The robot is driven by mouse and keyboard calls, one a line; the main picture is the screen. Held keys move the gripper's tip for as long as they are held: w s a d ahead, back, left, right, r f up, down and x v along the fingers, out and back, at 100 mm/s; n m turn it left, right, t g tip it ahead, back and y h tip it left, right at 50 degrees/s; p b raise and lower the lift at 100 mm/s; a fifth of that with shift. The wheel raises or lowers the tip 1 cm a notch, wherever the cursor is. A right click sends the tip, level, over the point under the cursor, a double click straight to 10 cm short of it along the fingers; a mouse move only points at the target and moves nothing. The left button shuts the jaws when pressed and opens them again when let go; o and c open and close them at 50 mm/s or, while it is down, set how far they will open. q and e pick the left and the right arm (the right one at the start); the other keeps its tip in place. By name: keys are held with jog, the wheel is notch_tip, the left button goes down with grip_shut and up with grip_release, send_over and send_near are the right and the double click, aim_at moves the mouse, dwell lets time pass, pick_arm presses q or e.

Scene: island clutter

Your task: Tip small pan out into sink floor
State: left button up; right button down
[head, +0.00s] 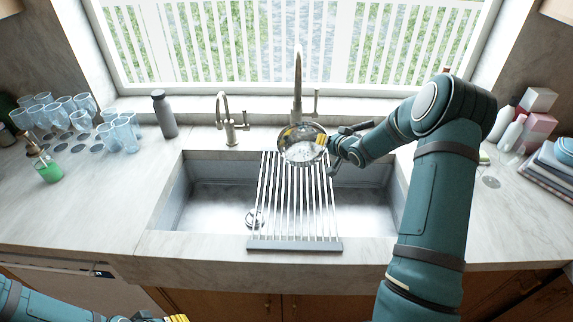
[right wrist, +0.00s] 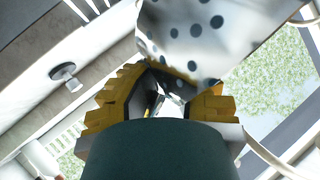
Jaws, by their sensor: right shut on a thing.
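The small pan (head: 302,150), round and shiny metal, is held above the back of the sink, over the drying rack. Its round face is turned towards the head camera, so it looks tilted; I cannot tell what is in it. My right gripper (head: 333,147) is shut on it at its right side. In the right wrist view the fingers (right wrist: 165,100) close below a shiny metal surface with dark spots (right wrist: 205,35). The sink floor (head: 205,207) shows bare and grey left of the rack, with a round drain. My left gripper (head: 178,318) barely shows at the bottom edge.
A slatted rack (head: 295,245) lies across the middle of the sink. Two taps (head: 298,90) (head: 229,125) stand behind it. A grey bottle (head: 163,113), several glasses (head: 120,135) and a green soap bottle (head: 45,167) stand left. Bottles and stacked cloths (head: 550,172) are at right.

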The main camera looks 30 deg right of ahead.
jog(key=shift+r, duration=0.1)
jog(key=p, duration=0.2)
jog(key=shift+p, duration=0.3)
jog(key=shift+f+m+g+y, duration=0.5)
jog(key=shift+f+m+y, duration=0.35)
jog(key=shift+f, duration=0.55)
jog(key=shift+a, duration=0.1)
